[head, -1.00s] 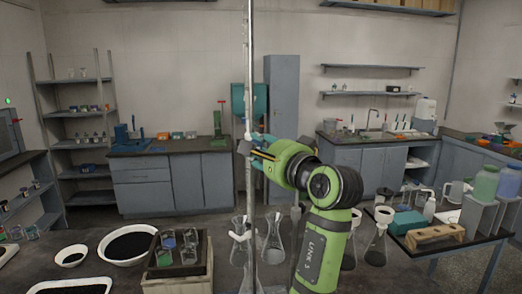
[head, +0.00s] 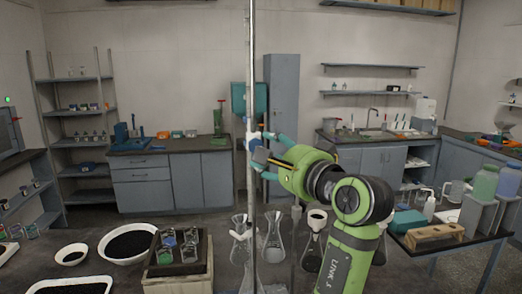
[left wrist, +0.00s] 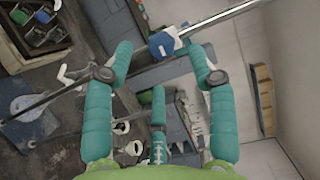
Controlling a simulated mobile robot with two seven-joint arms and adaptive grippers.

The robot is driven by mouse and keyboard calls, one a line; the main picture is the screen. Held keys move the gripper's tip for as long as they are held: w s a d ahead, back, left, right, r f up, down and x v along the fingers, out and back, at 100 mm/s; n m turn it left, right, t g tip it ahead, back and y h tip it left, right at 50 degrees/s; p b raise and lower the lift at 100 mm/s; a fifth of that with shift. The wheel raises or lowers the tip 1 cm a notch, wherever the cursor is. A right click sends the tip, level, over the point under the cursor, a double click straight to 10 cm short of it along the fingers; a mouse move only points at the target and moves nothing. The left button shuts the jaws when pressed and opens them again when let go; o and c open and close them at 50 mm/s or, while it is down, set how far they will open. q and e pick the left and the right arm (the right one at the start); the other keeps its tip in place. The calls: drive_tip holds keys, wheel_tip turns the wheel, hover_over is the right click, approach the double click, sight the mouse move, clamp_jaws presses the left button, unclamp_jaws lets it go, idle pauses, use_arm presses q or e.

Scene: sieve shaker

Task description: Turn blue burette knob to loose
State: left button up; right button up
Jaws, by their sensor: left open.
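A tall burette (head: 250,60) stands upright near the middle of the head view. Its blue knob (head: 253,138) shows at about mid-height. My left gripper (head: 265,158) is open just to the right of the burette, with its teal fingers above and below the knob's level. In the left wrist view the blue knob (left wrist: 162,44) lies between the open fingertips of my left gripper (left wrist: 160,58), on the pale burette tube (left wrist: 225,16). I see no finger closed on it, and cannot tell whether any touches. My right gripper is not in view.
Several flasks (head: 273,240) stand below the gripper around the burette. A box (head: 180,278) with small vials, a dark-filled bowl (head: 128,245) and a white tray (head: 70,286) are at the left. A wooden rack (head: 435,237) and bottles are at the right.

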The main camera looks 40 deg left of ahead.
use_arm(q)
drive_tip(key=v, duration=0.7)
drive_tip(key=shift+s+r, duration=0.1)
